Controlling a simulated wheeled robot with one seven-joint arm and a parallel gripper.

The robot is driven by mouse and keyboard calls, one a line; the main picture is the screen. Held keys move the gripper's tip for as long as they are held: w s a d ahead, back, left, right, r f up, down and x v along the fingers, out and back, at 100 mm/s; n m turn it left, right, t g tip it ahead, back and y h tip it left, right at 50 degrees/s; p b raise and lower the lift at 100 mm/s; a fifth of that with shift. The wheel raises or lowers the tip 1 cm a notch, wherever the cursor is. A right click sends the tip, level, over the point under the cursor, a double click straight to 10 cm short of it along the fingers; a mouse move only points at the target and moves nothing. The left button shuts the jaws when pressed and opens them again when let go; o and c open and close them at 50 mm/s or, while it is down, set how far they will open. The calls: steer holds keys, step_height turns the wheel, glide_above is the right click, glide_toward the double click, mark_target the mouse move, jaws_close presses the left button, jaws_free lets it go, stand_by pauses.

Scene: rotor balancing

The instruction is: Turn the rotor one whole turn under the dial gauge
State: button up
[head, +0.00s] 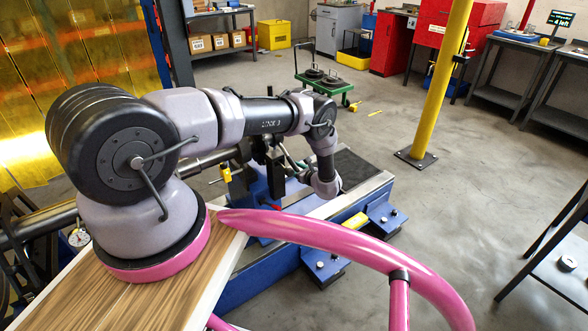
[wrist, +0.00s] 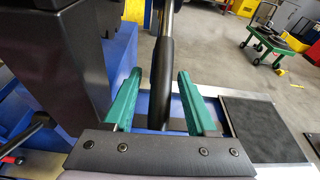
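My gripper (wrist: 160,92) has two green fingers, open and apart in the wrist view. A dark, upright, rounded bar (wrist: 162,75) stands between them, with gaps visible on both sides. A shiny rod continues above it. I cannot tell whether this bar is a handle or another part of the rotor. In the head view, a long dark shaft (head: 38,226), seemingly the rotor's, runs behind my arm, which hides much of it. A dial gauge (head: 78,237) with a white face is at the lower left. My gripper is mostly hidden there.
The blue machine bed (head: 262,274) carries a dark mat (head: 352,168) at its far end. A dark block (wrist: 72,60) stands close left of my fingers. A pink tube rail (head: 330,236) crosses in front. A yellow post (head: 440,85) and green cart (head: 325,84) stand beyond.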

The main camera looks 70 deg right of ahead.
steer(key=v, duration=1)
steer(key=shift+s+a, duration=0.25)
steer(key=shift+s, duration=0.05)
steer(key=shift+r, duration=0.15)
